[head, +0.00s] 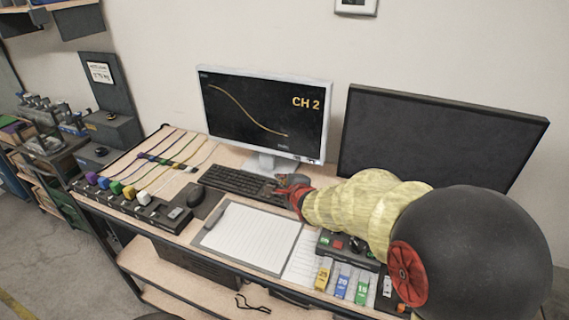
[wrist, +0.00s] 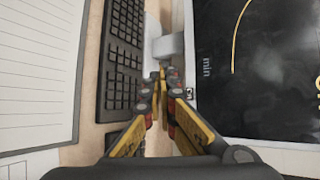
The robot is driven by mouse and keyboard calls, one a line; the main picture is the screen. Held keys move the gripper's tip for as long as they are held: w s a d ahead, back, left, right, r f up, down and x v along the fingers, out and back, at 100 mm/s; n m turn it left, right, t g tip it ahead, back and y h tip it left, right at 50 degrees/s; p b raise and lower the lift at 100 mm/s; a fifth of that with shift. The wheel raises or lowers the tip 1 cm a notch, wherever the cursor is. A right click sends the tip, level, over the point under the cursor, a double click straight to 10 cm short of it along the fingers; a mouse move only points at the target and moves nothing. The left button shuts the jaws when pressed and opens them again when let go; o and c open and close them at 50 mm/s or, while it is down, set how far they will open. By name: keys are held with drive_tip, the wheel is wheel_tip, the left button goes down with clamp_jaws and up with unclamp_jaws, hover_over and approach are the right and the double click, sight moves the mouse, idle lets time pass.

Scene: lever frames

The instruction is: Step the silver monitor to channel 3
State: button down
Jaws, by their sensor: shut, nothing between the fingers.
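The silver monitor (head: 264,115) stands at the back of the desk with its screen lit. It reads "CH 2" beside a yellow falling curve. In the wrist view its dark screen (wrist: 255,70) appears turned sideways on the right, with a pale bezel and a small dark mark (wrist: 188,93) on the bezel's edge. My gripper (head: 285,186) is in front of the monitor's lower right, near its stand. In the wrist view my gripper (wrist: 161,72) is shut and empty, its tips just beside the bezel near that mark. I cannot tell whether they touch it.
A clipboard with paper (head: 252,236) lies in front. A dark, blank monitor (head: 430,140) stands to the right. A button box (head: 345,246) sits below my arm. Coloured cables (head: 165,160) run across the left.

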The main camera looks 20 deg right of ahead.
sight(297, 158)
drive_tip(key=shift+w+a+f, duration=0.15)
drive_tip(key=shift+w, duration=0.05)
idle(0.3)
drive_tip(key=w+d+p, duration=0.3)
drive_tip(key=w+d, duration=0.3)
drive_tip(key=shift+w, duration=0.15)
drive_tip(key=shift+d, duration=0.1)
drive_tip(key=shift+w+d+p, duration=0.5)
drive_tip(key=shift+d+p, duration=0.05)
drive_tip(key=shift+p, duration=0.75)
idle(1.8)
drive_tip(key=shift+s+a, duration=0.55)
idle(0.4)
